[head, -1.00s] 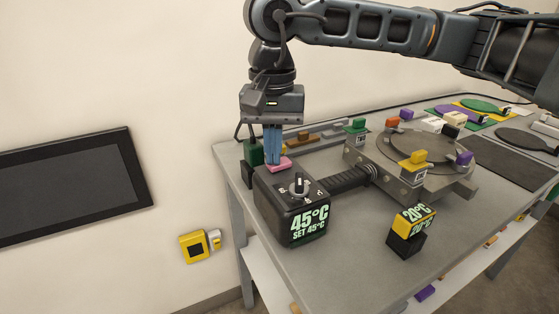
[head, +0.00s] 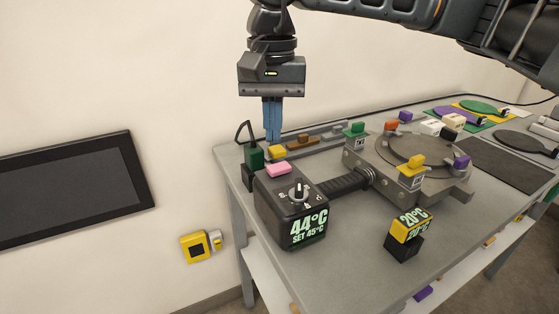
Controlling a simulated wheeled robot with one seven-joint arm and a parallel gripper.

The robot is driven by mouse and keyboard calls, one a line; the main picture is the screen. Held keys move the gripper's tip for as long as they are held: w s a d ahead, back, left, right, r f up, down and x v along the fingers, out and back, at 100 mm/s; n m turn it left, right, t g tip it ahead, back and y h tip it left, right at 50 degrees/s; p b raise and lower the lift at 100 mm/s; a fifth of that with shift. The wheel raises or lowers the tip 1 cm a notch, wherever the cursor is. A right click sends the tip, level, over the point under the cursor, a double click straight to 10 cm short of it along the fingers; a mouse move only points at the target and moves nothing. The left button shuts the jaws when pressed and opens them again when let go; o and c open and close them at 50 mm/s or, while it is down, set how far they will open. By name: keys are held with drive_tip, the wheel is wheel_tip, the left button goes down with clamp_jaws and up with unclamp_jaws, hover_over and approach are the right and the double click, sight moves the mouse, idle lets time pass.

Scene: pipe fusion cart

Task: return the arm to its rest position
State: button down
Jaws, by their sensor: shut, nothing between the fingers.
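My gripper (head: 272,138) hangs pointing down at the upper middle of the head view. Its blue fingers are shut together with nothing between them. They are above and behind the black heater box (head: 280,212), apart from it. The box has a pink block (head: 279,169) on top, a dial (head: 299,191) and a display reading 44°C, SET 45°C. My arm (head: 370,10) reaches in from the upper right.
A round heating plate on a grey frame (head: 415,155) joins the box by a ribbed handle. Coloured blocks sit around it. A green and black object (head: 254,155) stands behind the box. A small 20°C display cube (head: 407,236) stands at the front.

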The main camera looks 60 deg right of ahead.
drive_tip(key=shift+r, duration=0.7)
